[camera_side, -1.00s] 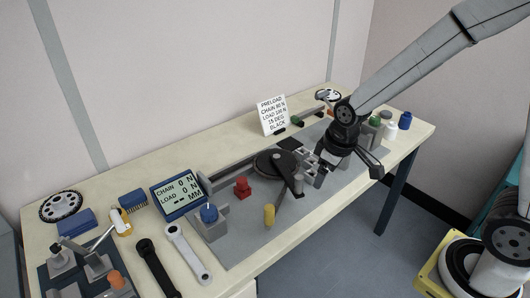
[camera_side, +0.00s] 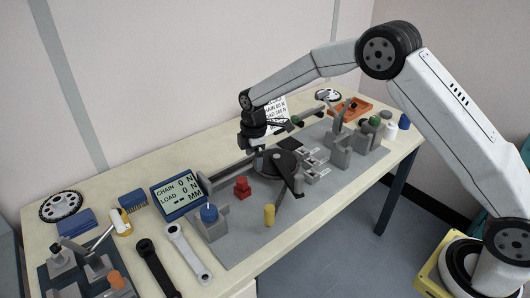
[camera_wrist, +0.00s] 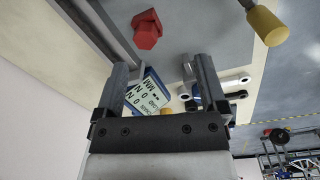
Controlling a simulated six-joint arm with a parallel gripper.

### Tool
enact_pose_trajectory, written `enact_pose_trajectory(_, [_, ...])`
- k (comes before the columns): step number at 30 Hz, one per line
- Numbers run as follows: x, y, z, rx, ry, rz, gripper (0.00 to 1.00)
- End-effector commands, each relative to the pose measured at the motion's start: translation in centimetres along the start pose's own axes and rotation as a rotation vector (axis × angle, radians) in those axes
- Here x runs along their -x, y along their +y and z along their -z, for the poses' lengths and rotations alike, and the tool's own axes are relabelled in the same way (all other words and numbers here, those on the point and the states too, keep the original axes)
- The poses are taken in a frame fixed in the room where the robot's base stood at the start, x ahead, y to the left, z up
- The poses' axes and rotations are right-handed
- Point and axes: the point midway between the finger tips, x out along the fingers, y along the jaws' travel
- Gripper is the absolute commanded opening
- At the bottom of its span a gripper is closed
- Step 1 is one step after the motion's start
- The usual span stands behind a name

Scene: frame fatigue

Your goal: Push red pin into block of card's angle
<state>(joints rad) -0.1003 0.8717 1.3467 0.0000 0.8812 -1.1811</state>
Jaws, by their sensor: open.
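A red piece (camera_side: 242,188) with a wide base and narrower top stands on the grey plate; I cannot tell for sure that it is the red pin. It also shows in the wrist view (camera_wrist: 147,30), beyond the left finger. Several small grey blocks with white labels (camera_side: 310,160) stand right of the dark disc; their labels are too small to read. The card (camera_side: 276,106) stands behind, partly covered by my arm; earlier it reads 15 DEG and BLACK. My gripper (camera_side: 259,152) is above the plate near the disc, with fingers apart and nothing between them (camera_wrist: 161,85).
The dark disc (camera_side: 275,164) with a lever and a yellow-capped handle (camera_side: 269,215) lie right of the red piece. A long grey rail runs behind. A blue display (camera_side: 179,192) and blue-knobbed block (camera_side: 209,214) stand left. Grey uprights (camera_side: 341,150) and an orange tray (camera_side: 352,108) are at right.

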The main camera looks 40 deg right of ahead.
Motion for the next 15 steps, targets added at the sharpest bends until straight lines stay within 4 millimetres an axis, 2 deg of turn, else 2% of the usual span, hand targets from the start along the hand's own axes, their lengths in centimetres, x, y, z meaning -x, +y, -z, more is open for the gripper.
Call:
enact_pose_trajectory(3, [-1.5,1.2,1.1,0.115,-0.006,0.018,0.91])
enact_pose_trajectory(7, [-2.5,2.1,2.0,0.212,-0.009,0.031,0.91])
enact_pose_trajectory(15, [-3.3,2.7,2.6,0.292,-0.01,0.041,0.91])
